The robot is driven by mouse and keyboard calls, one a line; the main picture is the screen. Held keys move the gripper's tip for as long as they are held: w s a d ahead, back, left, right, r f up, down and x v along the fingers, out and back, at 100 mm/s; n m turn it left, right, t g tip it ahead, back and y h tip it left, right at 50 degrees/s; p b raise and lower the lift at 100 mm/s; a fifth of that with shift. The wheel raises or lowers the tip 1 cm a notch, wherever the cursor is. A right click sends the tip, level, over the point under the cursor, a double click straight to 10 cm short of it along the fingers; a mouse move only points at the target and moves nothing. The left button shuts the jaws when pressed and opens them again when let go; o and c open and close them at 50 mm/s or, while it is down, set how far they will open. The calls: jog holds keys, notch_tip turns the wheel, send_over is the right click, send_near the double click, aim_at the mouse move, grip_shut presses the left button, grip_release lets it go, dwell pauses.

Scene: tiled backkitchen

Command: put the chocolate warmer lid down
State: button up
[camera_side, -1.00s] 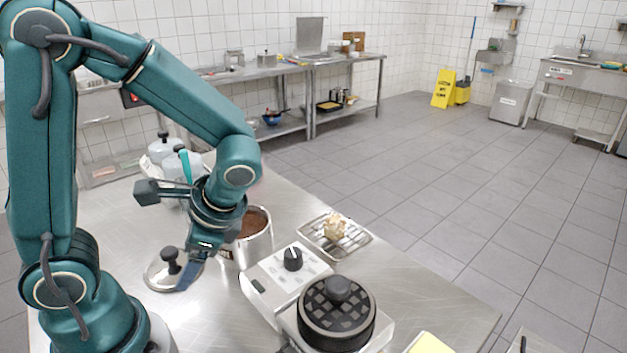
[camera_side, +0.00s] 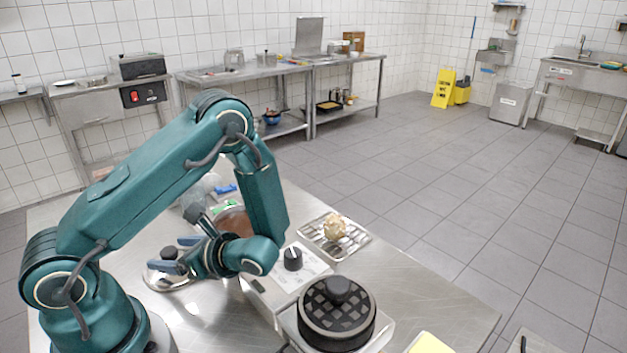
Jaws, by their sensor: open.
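The chocolate warmer lid (camera_side: 158,280), a round metal disc with a black knob (camera_side: 168,253), lies on the steel table left of the warmer. My gripper (camera_side: 186,254) is open beside the knob, its fingers pointing left toward it. From this angle I cannot tell whether a finger touches the knob. The chocolate warmer (camera_side: 252,288) has a pale body with a black dial (camera_side: 293,258). Its pot of brown chocolate (camera_side: 233,217) is uncovered and partly hidden behind my arm.
A wire rack tray (camera_side: 352,243) holding a pale lumpy piece (camera_side: 335,227) stands right of the warmer. A black round gridded appliance (camera_side: 337,318) stands in front. Containers behind my arm are mostly hidden.

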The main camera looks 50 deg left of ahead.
jog(key=shift+x, duration=0.8)
grip_shut()
jog(key=shift+r, duration=0.1)
